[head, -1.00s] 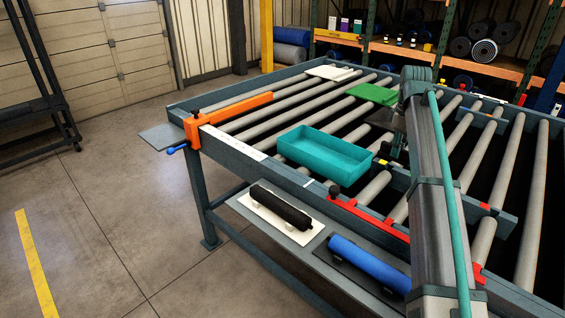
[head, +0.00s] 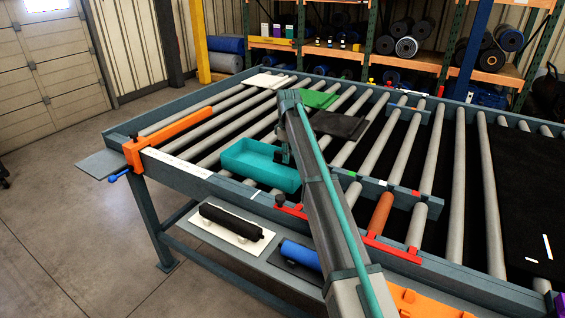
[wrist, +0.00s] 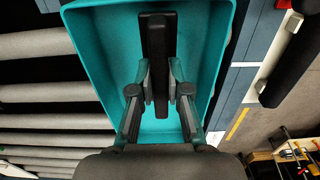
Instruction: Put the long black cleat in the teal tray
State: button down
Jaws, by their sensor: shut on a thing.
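The teal tray (head: 262,179) sits on the rollers near the front rail of the table. In the wrist view the tray (wrist: 88,40) fills the middle, seen from above. The long black cleat (wrist: 157,40) shows against its floor, pointing along its length. My gripper (wrist: 161,84) is shut on the cleat near its lower part, with a finger on each side. In the head view my gripper (head: 284,155) is at the right part of the tray, mostly hidden behind my arm. I cannot tell whether the cleat touches the tray floor.
An orange clamp (head: 185,126) spans the table's left end. Green (head: 317,99), white (head: 266,81) and black (head: 340,124) sheets lie behind the tray. A black roller (head: 231,222) and a blue roller (head: 300,254) lie on the shelf below. Red brackets (head: 395,249) line the front rail.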

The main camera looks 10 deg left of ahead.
jog(key=shift+w+a+f+p, duration=0.3)
jog(key=shift+w+a+f, duration=0.2)
jog(key=shift+f, duration=0.25)
jog(key=shift+w+a+f+p, duration=0.35)
jog(key=shift+w+f, duration=0.15)
jog(key=shift+f, duration=0.2)
jog(key=shift+a+f+p, duration=0.1)
jog(key=shift+f+p, duration=0.3)
jog(key=shift+f, duration=1.35)
jog(key=shift+f, duration=0.2)
jog(key=c, duration=1.1)
grip_release()
jog(key=shift+c, duration=0.2)
jog(key=shift+r, duration=0.15)
notch_tip(320, 180, up, 12)
jog(key=b, duration=0.3)
jog(key=shift+b, duration=0.4)
